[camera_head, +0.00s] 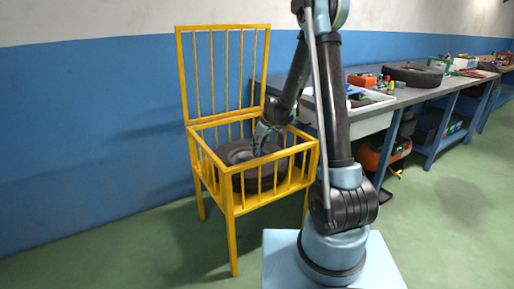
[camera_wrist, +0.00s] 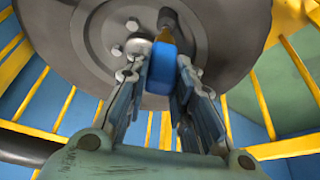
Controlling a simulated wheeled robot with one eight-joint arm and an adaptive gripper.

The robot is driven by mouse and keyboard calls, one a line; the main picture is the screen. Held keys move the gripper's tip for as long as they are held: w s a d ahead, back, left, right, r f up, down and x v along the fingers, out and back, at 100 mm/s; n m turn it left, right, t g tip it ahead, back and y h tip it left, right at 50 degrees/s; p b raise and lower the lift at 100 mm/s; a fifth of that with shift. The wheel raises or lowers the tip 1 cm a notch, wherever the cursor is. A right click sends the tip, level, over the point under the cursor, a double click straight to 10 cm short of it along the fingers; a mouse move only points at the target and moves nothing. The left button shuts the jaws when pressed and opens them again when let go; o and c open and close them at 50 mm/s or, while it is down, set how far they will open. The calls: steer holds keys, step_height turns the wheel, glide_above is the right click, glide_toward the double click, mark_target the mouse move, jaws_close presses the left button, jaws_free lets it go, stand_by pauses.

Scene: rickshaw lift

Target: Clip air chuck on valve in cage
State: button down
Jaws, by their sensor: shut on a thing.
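The yellow cage (camera_head: 228,200) stands with its barred lid raised against the wall. A wheel with a dark tyre (camera_head: 238,152) and grey rim lies inside it; the rim (camera_wrist: 105,35) fills the upper wrist view. My gripper (camera_wrist: 162,72) is shut on the air chuck (camera_wrist: 158,75), a blue body with a brass-coloured end (camera_wrist: 165,37). The chuck's end points at a dark stem (camera_wrist: 172,18), apparently the valve, on the rim. I cannot tell whether they touch. In the head view my gripper is inside the cage above the wheel, its fingertips hidden.
Yellow cage bars (camera_wrist: 290,150) surround my gripper on several sides. The green floor in front is clear.

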steer(key=shift+f, duration=0.95)
stand_by(0.9)
steer(key=c, duration=1.1)
jaws_free()
steer(key=shift+o, duration=0.2)
steer(key=shift+r, duration=0.15)
steer(key=shift+r, duration=3.35)
